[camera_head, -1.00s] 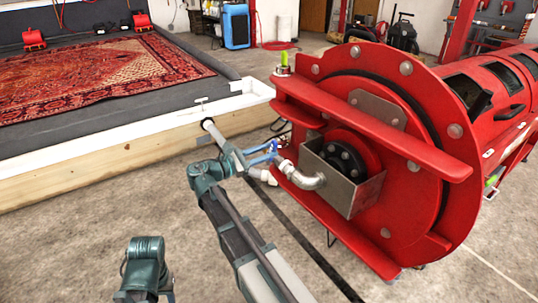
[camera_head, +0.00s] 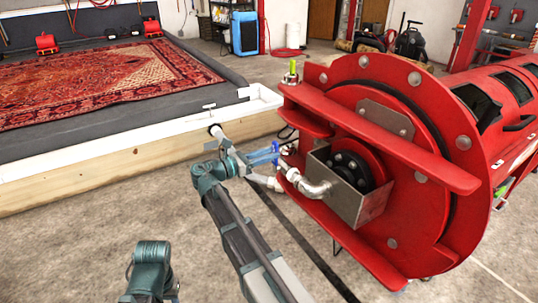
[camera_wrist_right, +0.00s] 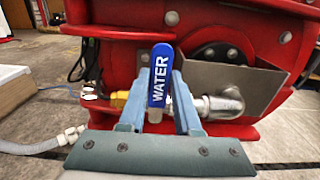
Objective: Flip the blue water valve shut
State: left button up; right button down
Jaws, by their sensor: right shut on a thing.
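The water valve has a blue lever handle marked WATER (camera_wrist_right: 160,74), which stands upright in the right wrist view, in front of a brass fitting and silver pipe. In the head view the blue handle (camera_head: 275,148) is small and partly hidden by my gripper, beside the end of the red drum. My right gripper (camera_head: 264,157) is at the handle. In the right wrist view its two blue-grey fingers (camera_wrist_right: 158,100) are on either side of the handle, shut on it. My left gripper is not in view; only a teal part of my left arm shows at lower left.
The red drum machine (camera_head: 400,160) fills the right side, with a metal elbow pipe (camera_head: 312,188) and a steel box close to the valve. A white-and-wood pit edge (camera_head: 130,165) with a patterned rug (camera_head: 110,80) is at left.

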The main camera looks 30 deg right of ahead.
jog(key=c, duration=0.6)
grip_release()
jog(key=s+a, duration=0.1)
jog(key=a, duration=1.3)
